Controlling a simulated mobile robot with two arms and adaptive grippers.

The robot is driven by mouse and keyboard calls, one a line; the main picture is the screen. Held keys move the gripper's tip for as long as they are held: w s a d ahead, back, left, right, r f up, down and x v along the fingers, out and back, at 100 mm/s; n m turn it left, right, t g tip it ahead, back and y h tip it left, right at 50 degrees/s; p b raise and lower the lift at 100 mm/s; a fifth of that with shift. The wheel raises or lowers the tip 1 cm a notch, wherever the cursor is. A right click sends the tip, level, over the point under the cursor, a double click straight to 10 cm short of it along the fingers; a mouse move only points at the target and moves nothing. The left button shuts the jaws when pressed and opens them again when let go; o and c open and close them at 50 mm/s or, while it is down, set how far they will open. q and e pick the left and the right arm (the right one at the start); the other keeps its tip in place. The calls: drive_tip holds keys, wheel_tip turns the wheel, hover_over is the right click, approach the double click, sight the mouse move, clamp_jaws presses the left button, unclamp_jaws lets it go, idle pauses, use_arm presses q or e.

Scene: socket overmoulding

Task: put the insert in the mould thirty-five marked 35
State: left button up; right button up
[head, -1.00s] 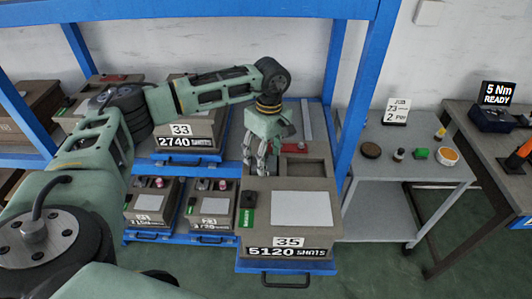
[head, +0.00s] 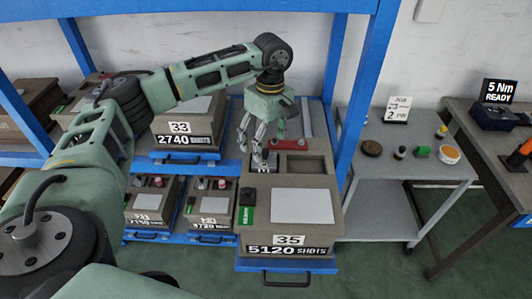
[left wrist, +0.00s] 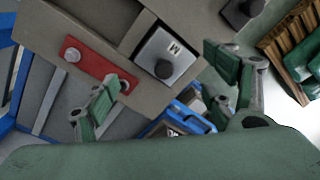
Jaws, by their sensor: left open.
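The mould 35 (head: 303,207), a grey-brown block labelled "35" and "5120 SHOTS", sits on a blue pulled-out tray. Its top has two recesses at the back; the right one (head: 303,167) looks empty. The insert (head: 265,168), a light metal block with a black knob and a letter, sits in the left recess. It shows clearly in the left wrist view (left wrist: 178,52), lying within the recess walls. My left gripper (head: 264,143) is open just above it, fingers apart and clear of the insert in the wrist view (left wrist: 163,80). My right gripper is not in view.
A red clamp bar (head: 288,145) lies behind the recesses. A green "READY" tag and black knob (head: 248,195) are on the mould's left. Mould 33 (head: 185,125) and two smaller moulds stand left. Blue rack posts (head: 358,100) rise nearby. A grey side table (head: 420,165) stands right.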

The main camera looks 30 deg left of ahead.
sight(268, 156)
use_arm(q)
wheel_tip(268, 156, up, 8)
drive_tip(key=b, duration=0.2)
drive_tip(key=shift+w, duration=0.2)
